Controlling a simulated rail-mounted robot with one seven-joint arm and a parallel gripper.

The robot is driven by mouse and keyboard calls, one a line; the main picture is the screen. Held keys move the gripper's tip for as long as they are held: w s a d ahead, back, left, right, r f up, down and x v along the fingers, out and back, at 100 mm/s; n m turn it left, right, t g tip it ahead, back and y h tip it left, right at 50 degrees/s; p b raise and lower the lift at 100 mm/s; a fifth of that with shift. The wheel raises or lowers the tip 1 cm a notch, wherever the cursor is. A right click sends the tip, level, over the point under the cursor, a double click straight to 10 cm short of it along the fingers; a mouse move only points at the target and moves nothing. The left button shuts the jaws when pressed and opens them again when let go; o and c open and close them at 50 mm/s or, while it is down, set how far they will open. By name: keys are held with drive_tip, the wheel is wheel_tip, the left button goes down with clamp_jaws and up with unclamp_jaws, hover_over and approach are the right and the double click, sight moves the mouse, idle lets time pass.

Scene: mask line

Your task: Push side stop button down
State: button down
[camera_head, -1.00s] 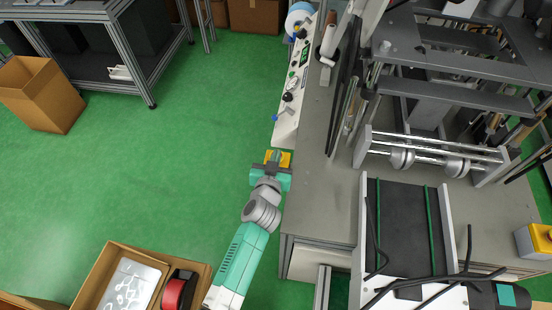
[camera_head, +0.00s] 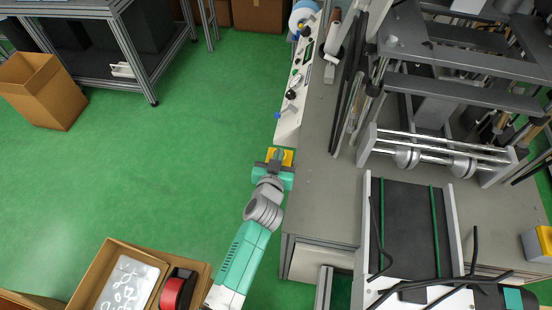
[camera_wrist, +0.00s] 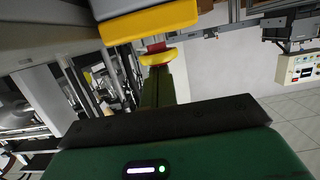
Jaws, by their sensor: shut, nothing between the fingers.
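The side stop button's yellow housing (camera_head: 287,155) sits at the machine's left side in the head view, directly beyond my gripper (camera_head: 275,157). In the wrist view the grey and yellow housing (camera_wrist: 150,22) is at the top. A small red part (camera_wrist: 157,46) shows below it, with a rounded yellow piece (camera_wrist: 158,59) at the end of my fingers. My gripper (camera_wrist: 161,75) is shut and empty, its fingertips right at the button. I cannot tell whether they touch it or how far it is pressed. The button's face is mostly hidden.
The white control panel (camera_head: 296,90) with knobs is just beyond the gripper. The machine's grey table (camera_head: 325,200) is to the right. A second yellow box (camera_head: 537,243) is at the far right.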

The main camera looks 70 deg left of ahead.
wheel_tip(320, 180, up, 4)
drive_tip(key=p, duration=0.3)
drive_tip(key=shift+s+d+r, duration=0.1)
drive_tip(key=shift+d+r, duration=0.05)
drive_tip(key=shift+r, duration=0.1)
drive_tip(key=v, duration=0.9)
drive_tip(key=shift+s+d+f+b, duration=0.15)
drive_tip(key=shift+d+f+b, duration=0.05)
drive_tip(key=shift+d+b, duration=0.1)
